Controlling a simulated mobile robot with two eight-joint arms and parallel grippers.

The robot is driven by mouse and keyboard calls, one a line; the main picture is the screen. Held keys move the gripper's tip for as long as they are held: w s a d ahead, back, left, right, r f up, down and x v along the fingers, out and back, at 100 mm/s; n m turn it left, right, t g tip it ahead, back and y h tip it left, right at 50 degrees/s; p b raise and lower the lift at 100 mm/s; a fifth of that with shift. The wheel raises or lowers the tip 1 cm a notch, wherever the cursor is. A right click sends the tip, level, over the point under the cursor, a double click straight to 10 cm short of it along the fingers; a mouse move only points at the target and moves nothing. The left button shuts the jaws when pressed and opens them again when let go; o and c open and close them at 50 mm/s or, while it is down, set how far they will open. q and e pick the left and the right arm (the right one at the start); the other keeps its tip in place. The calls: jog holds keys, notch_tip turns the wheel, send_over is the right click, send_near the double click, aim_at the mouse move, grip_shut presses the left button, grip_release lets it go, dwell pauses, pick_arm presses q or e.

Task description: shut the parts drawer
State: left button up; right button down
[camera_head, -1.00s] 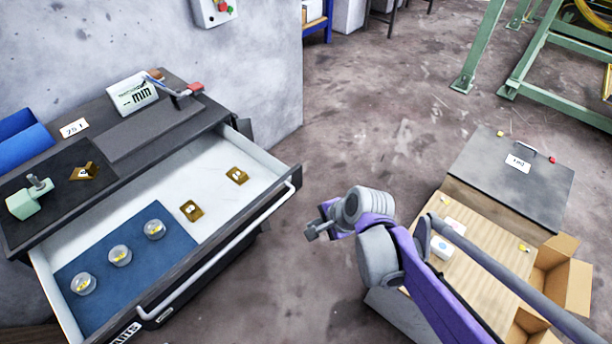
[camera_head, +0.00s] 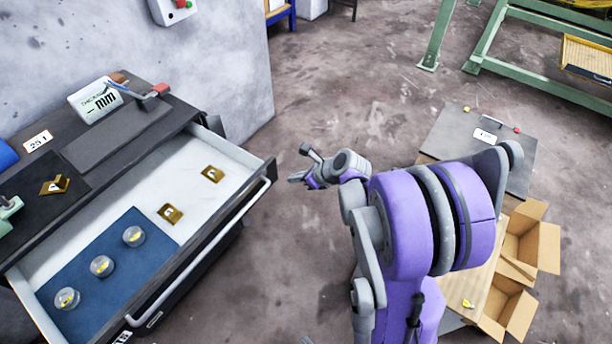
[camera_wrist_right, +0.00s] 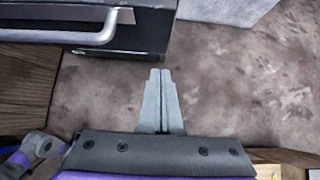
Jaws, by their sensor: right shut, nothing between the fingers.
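The parts drawer (camera_head: 214,235) is pulled out of the dark bench at the left of the head view. It holds a blue mat (camera_head: 88,275) with several round clear-lidded containers and two brass-coloured parts (camera_head: 170,213). A long pale bar handle (camera_head: 205,252) runs along its front. My right gripper (camera_head: 294,178) is just right of the drawer's far front corner, apart from it. In the right wrist view my gripper (camera_wrist_right: 160,78) has its fingers together and empty, below the drawer front and handle (camera_wrist_right: 62,38). My left gripper is out of view.
The bench top carries a display box (camera_head: 95,100), a red-ended tool and a green device (camera_head: 8,212). At the right are a low table with a dark panel (camera_head: 460,140) and open cardboard boxes (camera_head: 530,240). The floor between is clear.

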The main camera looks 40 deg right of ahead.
aim_at(275, 173)
jog(key=shift+w+a+f+p, duration=0.1)
jog(key=shift+w+a, duration=0.1)
jog(key=shift+w, duration=0.55)
jog(key=shift+w+a+f+p, duration=0.1)
jog(key=shift+w+a+p, duration=0.1)
jog(key=shift+w, duration=0.55)
jog(key=shift+w+a+f+p, duration=0.1)
jog(key=shift+w+a, duration=0.1)
jog(key=shift+w, duration=0.55)
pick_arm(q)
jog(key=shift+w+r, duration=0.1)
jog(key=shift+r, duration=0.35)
